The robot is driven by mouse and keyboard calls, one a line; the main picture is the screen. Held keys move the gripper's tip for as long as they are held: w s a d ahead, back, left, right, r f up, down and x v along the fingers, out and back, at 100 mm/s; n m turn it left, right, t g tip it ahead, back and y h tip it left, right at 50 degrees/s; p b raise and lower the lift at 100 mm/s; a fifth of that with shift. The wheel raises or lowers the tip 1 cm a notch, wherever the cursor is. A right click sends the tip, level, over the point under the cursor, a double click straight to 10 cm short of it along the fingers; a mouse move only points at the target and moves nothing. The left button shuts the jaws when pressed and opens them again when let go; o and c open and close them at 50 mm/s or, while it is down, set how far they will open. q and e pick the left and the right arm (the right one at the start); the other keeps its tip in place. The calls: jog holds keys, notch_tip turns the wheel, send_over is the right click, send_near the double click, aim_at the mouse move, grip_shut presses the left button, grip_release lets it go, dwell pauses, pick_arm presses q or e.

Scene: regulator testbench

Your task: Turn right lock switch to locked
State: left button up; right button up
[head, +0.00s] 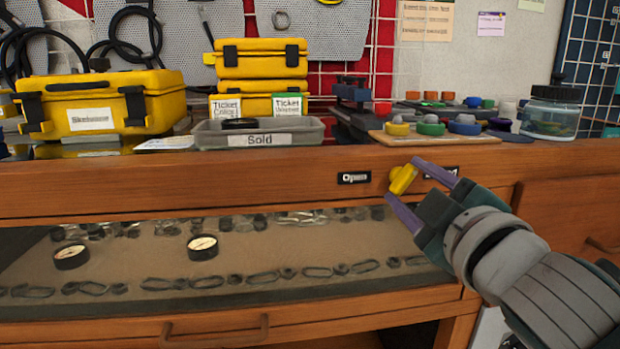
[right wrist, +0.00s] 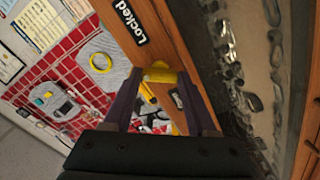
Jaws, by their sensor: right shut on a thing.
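The yellow lock switch (head: 402,179) sits on the wooden front edge of the counter, between the "Open" label (head: 354,177) on its left and a label partly hidden by a finger on its right. The wrist view shows that label reads "Locked" (right wrist: 131,22). The switch knob is tilted, its upper end leaning right in the head view. My right gripper (head: 404,187) has its purple fingers on either side of the knob and is shut on it. The knob also shows between the fingertips in the right wrist view (right wrist: 160,75). My left gripper is out of view.
Below is a glass-fronted case with gauges (head: 203,247) and a drawer handle (head: 215,333). On the counter stand yellow cases (head: 100,103), a grey "Sold" tray (head: 210,138), a board of coloured knobs (head: 436,138) and a glass jar (head: 550,112).

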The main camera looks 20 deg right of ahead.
jog(key=shift+m, duration=1.2)
jog(key=o, duration=1.4)
jog(key=shift+c, duration=0.2)
jog(key=shift+s+p, duration=0.1)
jog(key=shift+p, duration=0.2)
jog(key=shift+s+a, duration=0.15)
jog(key=shift+s, duration=0.15)
jog(key=p+v, duration=0.1)
jog(key=v, duration=0.8)
